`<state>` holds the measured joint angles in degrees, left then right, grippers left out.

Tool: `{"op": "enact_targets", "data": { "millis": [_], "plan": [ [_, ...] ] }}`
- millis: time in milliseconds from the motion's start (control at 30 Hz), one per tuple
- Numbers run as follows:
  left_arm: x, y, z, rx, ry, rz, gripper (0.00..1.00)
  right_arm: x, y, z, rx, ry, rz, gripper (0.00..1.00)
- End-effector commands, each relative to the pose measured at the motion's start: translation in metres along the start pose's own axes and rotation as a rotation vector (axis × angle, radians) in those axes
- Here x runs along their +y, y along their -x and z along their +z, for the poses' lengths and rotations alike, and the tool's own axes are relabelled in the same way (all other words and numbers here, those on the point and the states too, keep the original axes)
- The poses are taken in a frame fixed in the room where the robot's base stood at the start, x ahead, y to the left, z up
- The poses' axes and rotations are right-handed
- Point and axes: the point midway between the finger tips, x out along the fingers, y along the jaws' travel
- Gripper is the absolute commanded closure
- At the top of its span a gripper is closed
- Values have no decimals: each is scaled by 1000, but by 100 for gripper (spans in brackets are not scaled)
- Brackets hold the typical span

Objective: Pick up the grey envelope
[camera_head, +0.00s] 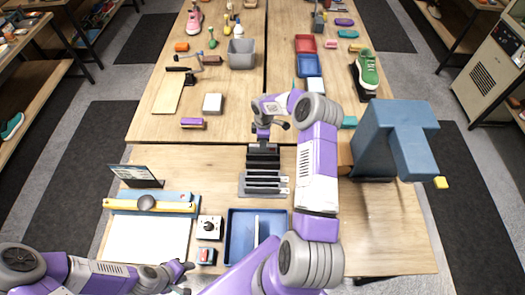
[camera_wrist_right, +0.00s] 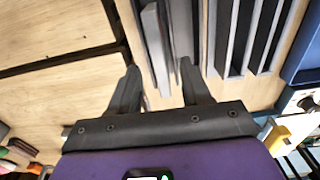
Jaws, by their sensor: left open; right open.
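A slotted grey rack (camera_head: 263,183) stands on the near table, with dark upright pieces at its far end. My right gripper (camera_head: 264,142) points down over that far end. In the right wrist view, my right gripper (camera_wrist_right: 158,82) is open, with a thin grey upright piece (camera_wrist_right: 154,45), which looks like the grey envelope, between its fingers. The fingers do not look closed on it; whether either touches it I cannot tell. In the head view the gripper and dark pieces make the envelope hard to pick out. My left gripper (camera_head: 183,279) is open and empty at the bottom left.
A blue tray (camera_head: 233,225) lies in front of the rack. A large blue-grey machine (camera_head: 375,145) stands right of my right arm. The far table holds shoes, bins and tools.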

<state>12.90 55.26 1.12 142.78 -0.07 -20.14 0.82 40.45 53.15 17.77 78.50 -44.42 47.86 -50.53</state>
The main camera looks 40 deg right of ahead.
Motion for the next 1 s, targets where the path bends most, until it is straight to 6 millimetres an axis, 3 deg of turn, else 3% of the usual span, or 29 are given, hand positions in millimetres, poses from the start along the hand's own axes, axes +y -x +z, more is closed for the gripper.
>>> {"op": "enact_targets", "data": {
  "millis": [300, 533, 867, 1000],
  "plan": [
    [-6, -15, -2, 2, 0, 0, 57, -2, -45, 2, 1, 0, 0, 52],
    [-5, -14, -1, 2, 0, 0, 57, -2, -45, 2, 1, 1, 1, 52],
    [-5, -14, -1, 2, -1, 0, 57, -2, -45, 3, 0, 1, 0, 100],
    [-5, -14, -1, 2, -1, 0, 57, -2, -45, 2, 1, 1, 0, 100]
  ]
}}
